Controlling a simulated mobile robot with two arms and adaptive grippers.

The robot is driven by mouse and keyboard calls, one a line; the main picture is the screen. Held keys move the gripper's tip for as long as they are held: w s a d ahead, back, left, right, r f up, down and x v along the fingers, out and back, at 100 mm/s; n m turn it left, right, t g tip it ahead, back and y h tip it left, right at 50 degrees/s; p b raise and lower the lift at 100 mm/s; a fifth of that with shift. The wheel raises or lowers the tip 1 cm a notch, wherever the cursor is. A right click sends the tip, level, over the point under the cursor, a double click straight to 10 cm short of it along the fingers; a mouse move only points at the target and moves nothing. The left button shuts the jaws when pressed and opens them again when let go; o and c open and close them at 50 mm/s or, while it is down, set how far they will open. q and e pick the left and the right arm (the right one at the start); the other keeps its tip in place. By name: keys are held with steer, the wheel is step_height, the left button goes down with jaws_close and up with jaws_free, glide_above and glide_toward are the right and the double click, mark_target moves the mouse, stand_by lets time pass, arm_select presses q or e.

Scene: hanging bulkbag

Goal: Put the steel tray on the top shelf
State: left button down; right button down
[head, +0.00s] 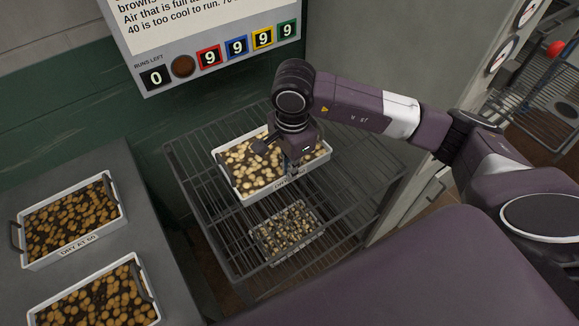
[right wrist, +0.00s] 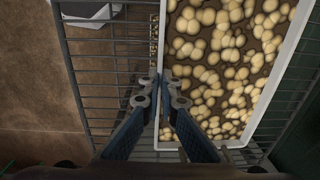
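A pale, steel-coloured tray (head: 262,193) full of round tan pieces is at the top of the wire rack (head: 193,190) in the head view. Its front wall bears a label, partly hidden. I cannot tell whether it rests on the top shelf or hangs just above it. My right gripper (head: 287,165) comes down over its front wall. In the right wrist view the two fingertips (right wrist: 160,82) are close together, one on each side of the wall of that tray (right wrist: 162,40), pinching it. My left gripper is not in view.
A smaller tray (head: 286,233) of pieces sits on a lower shelf, seen through the top wires. Two filled trays, one farther back (head: 72,250) and one nearer (head: 105,318), lie on the grey counter (head: 40,188) at left. A sign panel (head: 210,38) hangs behind the rack.

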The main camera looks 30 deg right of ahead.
steer(key=shift+w, duration=0.1)
steer(key=c, duration=2.6)
jaws_free()
steer(key=shift+f, duration=0.1)
steer(key=o, duration=0.4)
steer(key=shift+o, duration=0.2)
steer(key=shift+r+b, duration=0.35)
steer(key=shift+r, duration=0.2)
step_height(320, 180, up, 11)
steer(key=b, duration=0.3)
steer(key=shift+s, duration=0.4)
steer(key=shift+r, duration=0.1)
